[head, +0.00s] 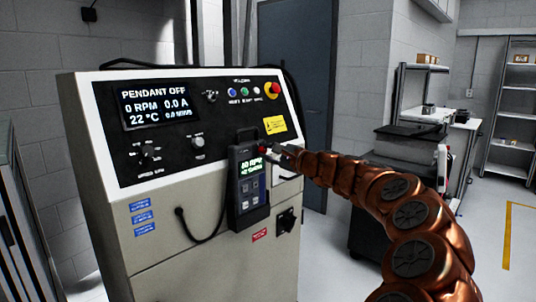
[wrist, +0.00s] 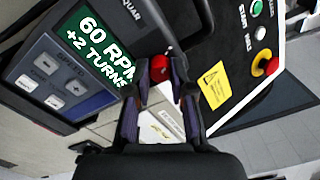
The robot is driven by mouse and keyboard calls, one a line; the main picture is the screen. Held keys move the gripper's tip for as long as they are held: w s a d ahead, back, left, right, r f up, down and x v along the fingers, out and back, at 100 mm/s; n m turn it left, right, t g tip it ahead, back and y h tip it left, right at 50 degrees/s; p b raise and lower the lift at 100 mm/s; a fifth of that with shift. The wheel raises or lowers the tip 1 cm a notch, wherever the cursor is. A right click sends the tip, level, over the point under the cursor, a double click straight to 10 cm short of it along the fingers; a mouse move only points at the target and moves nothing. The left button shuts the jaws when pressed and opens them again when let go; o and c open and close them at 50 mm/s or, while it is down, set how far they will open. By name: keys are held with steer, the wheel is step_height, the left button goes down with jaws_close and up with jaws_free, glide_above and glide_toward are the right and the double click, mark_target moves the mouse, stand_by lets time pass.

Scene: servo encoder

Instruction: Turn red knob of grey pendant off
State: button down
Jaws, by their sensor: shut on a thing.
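The grey pendant (head: 249,213) hangs on the front of the control cabinet, and its lit screen fills the upper left of the wrist view (wrist: 93,50). The screen reads 60 RPM and +2 TURNS. The small red knob (head: 262,147) is at the pendant's upper right; it also shows in the wrist view (wrist: 160,64). My gripper (head: 270,149) reaches it from the right. In the wrist view its fingers (wrist: 160,78) stand on both sides of the red knob, shut on it. The knob's pointer mark is not visible.
The cabinet's black panel (head: 108,122) has a display reading PENDANT OFF and 0 RPM. Its red stop button (head: 272,89) and coloured buttons sit above the pendant. A black cable (head: 186,226) loops beside the pendant. A dark cart (head: 375,225) stands behind my arm.

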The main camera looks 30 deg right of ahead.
steer(key=c, duration=1)
jaws_free()
steer(key=v, duration=1.2)
